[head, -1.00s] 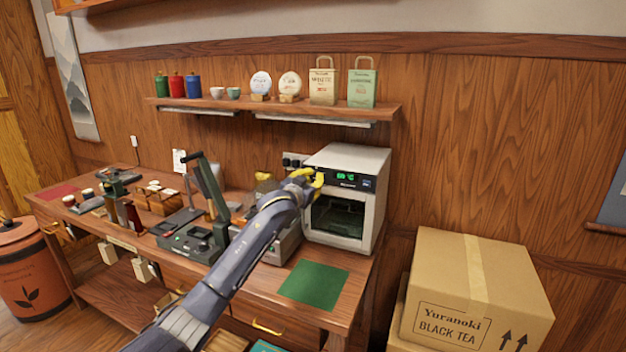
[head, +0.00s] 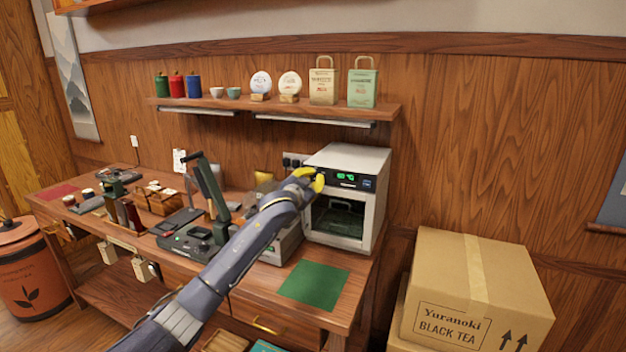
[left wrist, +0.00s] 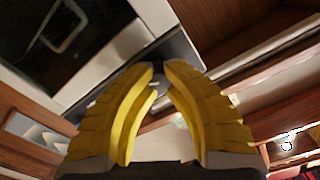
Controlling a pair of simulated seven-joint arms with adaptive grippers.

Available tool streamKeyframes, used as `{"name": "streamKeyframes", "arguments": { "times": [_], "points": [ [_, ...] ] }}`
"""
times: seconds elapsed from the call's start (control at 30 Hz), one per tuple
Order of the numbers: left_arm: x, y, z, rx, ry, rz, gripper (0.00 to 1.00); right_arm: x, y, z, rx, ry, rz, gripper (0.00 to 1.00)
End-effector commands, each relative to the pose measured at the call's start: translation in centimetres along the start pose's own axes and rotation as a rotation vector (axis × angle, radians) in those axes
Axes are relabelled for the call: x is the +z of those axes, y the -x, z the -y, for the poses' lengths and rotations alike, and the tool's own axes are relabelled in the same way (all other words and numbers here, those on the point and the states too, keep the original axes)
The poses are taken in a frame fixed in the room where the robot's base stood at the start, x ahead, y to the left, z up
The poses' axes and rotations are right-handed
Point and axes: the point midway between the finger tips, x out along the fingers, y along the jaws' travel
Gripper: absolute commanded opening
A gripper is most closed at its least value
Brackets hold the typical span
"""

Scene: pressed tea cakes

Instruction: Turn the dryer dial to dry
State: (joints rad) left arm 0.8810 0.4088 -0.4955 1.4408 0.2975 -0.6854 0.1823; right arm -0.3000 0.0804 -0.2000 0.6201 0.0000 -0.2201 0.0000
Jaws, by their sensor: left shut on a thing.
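The dryer (head: 350,160) is a white box with a dark door and a black top panel with a green display (head: 345,177). It stands at the right end of the bench. My left gripper (head: 319,180), with yellow fingers, is at the left end of that panel. In the left wrist view the yellow fingertips (left wrist: 159,70) close in on a small dark part at the panel's edge, where the dial is. The dial is mostly hidden by the fingers, and its setting cannot be read. The dryer (left wrist: 110,50) fills the upper left there. My right gripper is not in view.
A green mat (head: 314,285) lies in front of the dryer. A black press (head: 195,240) stands left of my arm. A shelf (head: 290,112) with jars, cups and bags hangs above. A cardboard box (head: 480,290) stands at the right.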

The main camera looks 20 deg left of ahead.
Motion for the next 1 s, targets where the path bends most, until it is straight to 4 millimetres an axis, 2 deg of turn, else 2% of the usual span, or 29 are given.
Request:
{"name": "streamKeyframes", "arguments": {
  "times": [0.03,0.07,0.1,0.4,0.77,1.0],
  "points": [
    [-1.1,0.0,0.4,-0.004,0.004,-0.018,0.0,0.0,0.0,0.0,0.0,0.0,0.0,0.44],
    [-1.1,0.0,0.4,-0.004,0.004,-0.018,0.0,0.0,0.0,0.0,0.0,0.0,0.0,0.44],
    [-1.1,0.0,0.4,-0.004,0.004,-0.019,0.15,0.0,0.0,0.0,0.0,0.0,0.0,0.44],
    [-0.5,0.0,0.2,-0.002,0.003,-0.009,0.48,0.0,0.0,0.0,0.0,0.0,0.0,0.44],
    [-0.2,0.4,0.0,0.0,0.002,-0.003,0.48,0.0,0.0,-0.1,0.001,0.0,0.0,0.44],
    [-0.2,3.2,0.0,-0.001,0.001,-0.005,0.48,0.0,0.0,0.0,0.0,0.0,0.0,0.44]
  ]
}}
